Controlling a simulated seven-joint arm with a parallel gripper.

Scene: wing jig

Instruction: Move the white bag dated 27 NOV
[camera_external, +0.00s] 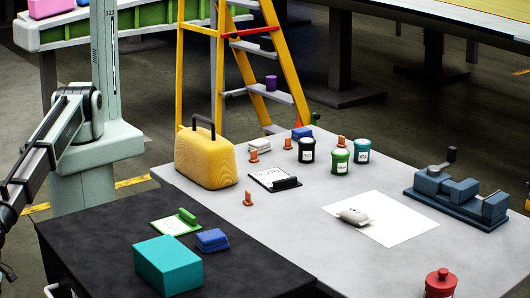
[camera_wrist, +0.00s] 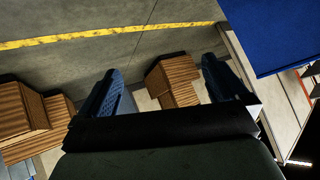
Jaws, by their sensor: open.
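A small pale, pillow-shaped bag (camera_external: 353,216) lies on a white sheet (camera_external: 399,230) on the grey table; dark marks show on it, too small to read. Another whitish item, seemingly a stack of flat packets (camera_external: 259,146), lies at the far left of that table; no date can be read on it. My gripper (camera_wrist: 165,84) shows in the wrist view with its two dark blue fingers wide apart and nothing between them. It points at the floor side, away from the tables. In the external view only my arm shows at the left edge; the fingers cannot be made out.
The grey table (camera_external: 320,261) also holds a yellow case (camera_external: 205,160), a clipboard (camera_external: 274,180), several jars, a blue vise (camera_external: 460,196) and a red jar (camera_external: 440,284). The black table (camera_external: 100,232) holds a teal box (camera_external: 168,266). Brown boxes (camera_wrist: 172,80) stand below my gripper.

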